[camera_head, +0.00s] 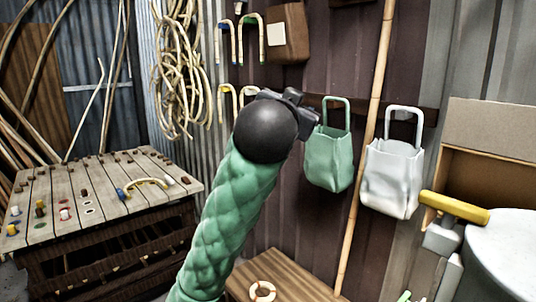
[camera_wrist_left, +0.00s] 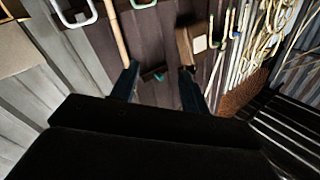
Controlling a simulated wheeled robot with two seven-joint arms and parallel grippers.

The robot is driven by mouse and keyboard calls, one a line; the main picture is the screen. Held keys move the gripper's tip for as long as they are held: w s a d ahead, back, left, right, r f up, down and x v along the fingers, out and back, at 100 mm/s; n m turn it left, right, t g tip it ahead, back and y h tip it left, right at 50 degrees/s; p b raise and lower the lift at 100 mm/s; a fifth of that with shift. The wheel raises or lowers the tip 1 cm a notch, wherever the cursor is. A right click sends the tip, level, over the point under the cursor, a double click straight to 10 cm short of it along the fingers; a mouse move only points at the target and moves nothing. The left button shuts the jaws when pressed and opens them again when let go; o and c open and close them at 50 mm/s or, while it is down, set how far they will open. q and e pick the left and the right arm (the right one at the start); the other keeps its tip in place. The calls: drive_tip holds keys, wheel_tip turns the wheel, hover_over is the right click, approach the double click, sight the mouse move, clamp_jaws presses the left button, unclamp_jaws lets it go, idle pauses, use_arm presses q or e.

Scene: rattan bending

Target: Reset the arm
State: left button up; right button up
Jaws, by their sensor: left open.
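My left arm, in a green quilted sleeve, rises through the middle of the head view. Its dark left gripper (camera_head: 308,112) is raised in front of the wall beside the handle of a green bag (camera_head: 328,160); I cannot tell whether they touch. In the left wrist view the two fingers (camera_wrist_left: 159,75) stand apart, with a small green patch visible between them. No object is clearly held. My right gripper is not in view.
A white bag (camera_head: 393,177) hangs right of a bamboo pole (camera_head: 364,150). A slatted workbench (camera_head: 100,195) with pegs and a bent rattan piece stands left. A low wooden table (camera_head: 285,285) holds a rattan ring (camera_head: 262,291). Rattan coils (camera_head: 180,70) hang behind. A yellow cylinder (camera_head: 455,207) is right.

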use_arm(q)
drive_tip(key=s+a+f+n+g+y+p, duration=0.1)
drive_tip(key=s+a+f+n+g, duration=0.3)
drive_tip(key=f, duration=1)
drive_tip(key=s+a+f+m+g+y+p, duration=0.1)
drive_tip(key=a+f, duration=0.5)
drive_tip(key=f, duration=0.9)
drive_tip(key=s+a+f+n+g+y+p, duration=0.1)
drive_tip(key=s+a+f+n+g, duration=0.15)
drive_tip(key=a+f, duration=0.75)
drive_tip(key=s+f+g+p, duration=0.1)
drive_tip(key=s+f+g, duration=0.7)
drive_tip(key=s+f, duration=2.1)
drive_tip(key=shift+d+y, duration=0.3)
drive_tip(key=shift+d, duration=0.05)
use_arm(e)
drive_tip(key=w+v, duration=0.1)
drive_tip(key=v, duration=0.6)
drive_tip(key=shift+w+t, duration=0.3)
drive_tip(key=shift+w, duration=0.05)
use_arm(q)
drive_tip(key=shift+s, duration=0.1)
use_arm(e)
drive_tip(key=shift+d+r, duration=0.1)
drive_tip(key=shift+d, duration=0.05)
